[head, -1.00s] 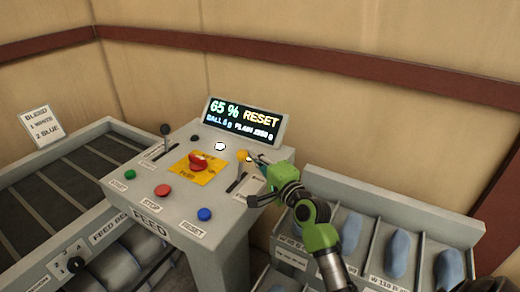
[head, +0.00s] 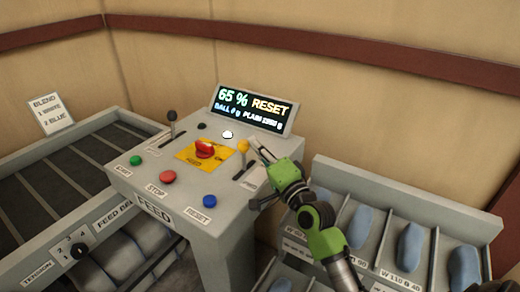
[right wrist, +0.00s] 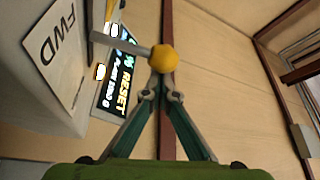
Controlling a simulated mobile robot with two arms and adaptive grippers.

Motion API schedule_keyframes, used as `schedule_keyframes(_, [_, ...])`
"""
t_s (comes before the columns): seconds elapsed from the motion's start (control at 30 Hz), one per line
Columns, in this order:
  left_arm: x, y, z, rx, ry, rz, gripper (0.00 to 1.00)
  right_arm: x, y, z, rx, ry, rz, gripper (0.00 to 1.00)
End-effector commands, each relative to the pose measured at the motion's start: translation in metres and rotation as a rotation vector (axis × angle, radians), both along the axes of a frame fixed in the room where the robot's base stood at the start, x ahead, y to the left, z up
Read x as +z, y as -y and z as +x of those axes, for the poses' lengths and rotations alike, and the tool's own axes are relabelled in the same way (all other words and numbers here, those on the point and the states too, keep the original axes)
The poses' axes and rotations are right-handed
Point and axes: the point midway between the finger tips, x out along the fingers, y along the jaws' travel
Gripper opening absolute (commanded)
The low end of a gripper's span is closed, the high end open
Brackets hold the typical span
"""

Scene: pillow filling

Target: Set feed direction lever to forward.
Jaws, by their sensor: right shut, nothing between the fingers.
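A lever with a yellow ball knob (head: 243,146) stands in a slot at the right side of the feed panel (head: 225,205). In the right wrist view its knob (right wrist: 162,58) is just beyond my fingertips, and its pale shaft runs left. An FWD label (right wrist: 60,45) is on the panel there. My right gripper (head: 256,147) is shut and empty, its tips close to the knob's right side. In the right wrist view the closed fingertips (right wrist: 162,88) point at the knob. I cannot tell whether they touch it. My left gripper is out of view.
A black-knobbed lever (head: 171,117), a red knob on a yellow plate (head: 205,149) and several buttons share the panel. A display (head: 254,108) reading 65 % RESET stands behind. Bins with blue pieces (head: 409,247) are at right, a conveyor (head: 45,185) at left.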

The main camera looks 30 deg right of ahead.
Motion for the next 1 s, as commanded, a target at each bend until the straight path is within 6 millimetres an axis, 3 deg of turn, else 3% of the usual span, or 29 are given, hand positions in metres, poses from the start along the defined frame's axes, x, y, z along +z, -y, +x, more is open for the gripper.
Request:
schedule_keyframes(0.1, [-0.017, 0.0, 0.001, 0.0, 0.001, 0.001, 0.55, -0.005, -0.009, -0.006, 0.002, 0.045, -0.081, 0.0])
schedule_keyframes(0.4, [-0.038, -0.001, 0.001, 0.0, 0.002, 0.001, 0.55, -0.003, -0.026, -0.015, 0.0, 0.137, -0.236, 0.0])
schedule_keyframes(1.0, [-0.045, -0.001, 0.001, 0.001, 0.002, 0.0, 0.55, -0.003, -0.035, -0.02, 0.003, 0.173, -0.304, 0.0])
